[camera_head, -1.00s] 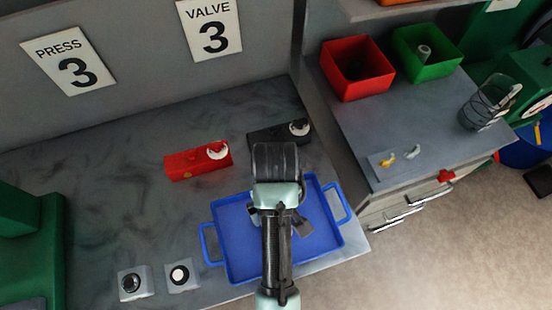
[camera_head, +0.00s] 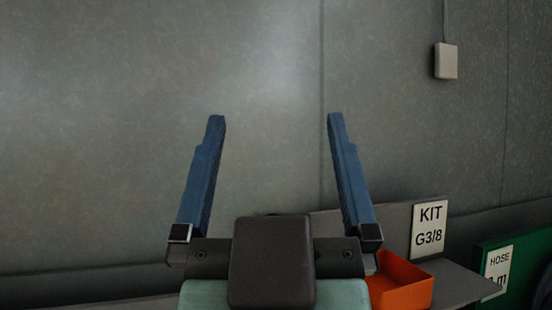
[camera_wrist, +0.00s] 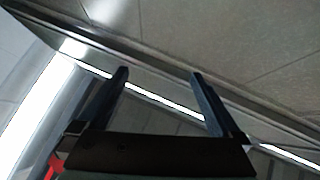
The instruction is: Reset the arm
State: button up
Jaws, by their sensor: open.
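My gripper (camera_head: 273,125) is in the lower middle of the head view, raised up in front of the grey wall. Its two blue fingers point upward and stand wide apart, with nothing between them. In the wrist view my gripper (camera_wrist: 159,74) also shows two spread fingers with an empty gap. Behind them is a blurred view of a long metal edge and bright strips. The rest of my arm is mostly hidden behind the gripper's body in the head view.
An orange bin (camera_head: 400,285) stands on a grey shelf (camera_head: 455,282) at the lower right, below a "KIT G3/8" sign (camera_head: 429,230). A green board with a "HOSE" label (camera_head: 497,271) is at the far right. A small box (camera_head: 446,61) hangs on the wall (camera_head: 265,60).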

jog(key=shift+s+r+t, duration=0.5)
jog(key=shift+s+r, duration=0.35)
jog(key=shift+s, duration=0.05)
notch_tip(320, 180, down, 9)
jog(key=b, duration=0.8)
jog(key=shift+r, duration=0.1)
